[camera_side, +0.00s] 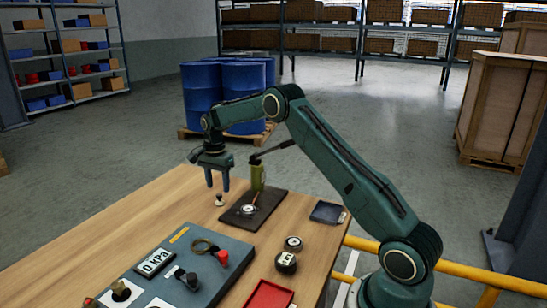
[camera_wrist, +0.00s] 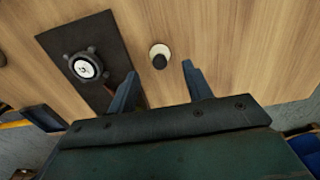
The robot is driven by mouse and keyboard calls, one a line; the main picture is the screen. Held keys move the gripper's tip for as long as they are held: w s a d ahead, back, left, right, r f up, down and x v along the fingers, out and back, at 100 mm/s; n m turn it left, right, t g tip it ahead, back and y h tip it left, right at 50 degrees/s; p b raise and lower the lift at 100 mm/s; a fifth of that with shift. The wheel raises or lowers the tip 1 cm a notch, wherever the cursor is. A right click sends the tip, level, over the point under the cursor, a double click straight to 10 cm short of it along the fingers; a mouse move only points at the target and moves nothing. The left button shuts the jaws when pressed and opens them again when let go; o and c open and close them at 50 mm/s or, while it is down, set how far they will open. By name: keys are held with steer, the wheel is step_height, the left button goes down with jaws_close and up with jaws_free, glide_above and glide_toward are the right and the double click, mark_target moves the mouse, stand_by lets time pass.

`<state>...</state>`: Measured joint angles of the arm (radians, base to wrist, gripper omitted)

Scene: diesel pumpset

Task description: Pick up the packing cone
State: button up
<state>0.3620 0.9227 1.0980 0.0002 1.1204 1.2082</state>
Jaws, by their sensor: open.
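A small two-tone piece, pale with a dark knob, which I take to be the packing cone (camera_side: 220,199), stands on the wooden table left of the black plate. In the wrist view the packing cone (camera_wrist: 160,54) shows as a cream disc with a dark round end, lying between the lines of the two fingers and just past their tips. My gripper (camera_side: 217,188) is open and points down above it, with nothing between the fingers. The blue fingers also show in the wrist view (camera_wrist: 160,70), apart from the piece.
The black plate (camera_side: 238,217) beside the cone carries a round gauge (camera_side: 247,210) and a green cylinder (camera_side: 258,176) with a dark lever. Bare table lies left of the cone.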

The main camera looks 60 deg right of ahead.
mark_target(219, 194)
steer(key=shift+f, duration=0.1)
steer(key=shift+f, duration=2.55)
steer(key=shift+c, duration=0.2)
jaws_close()
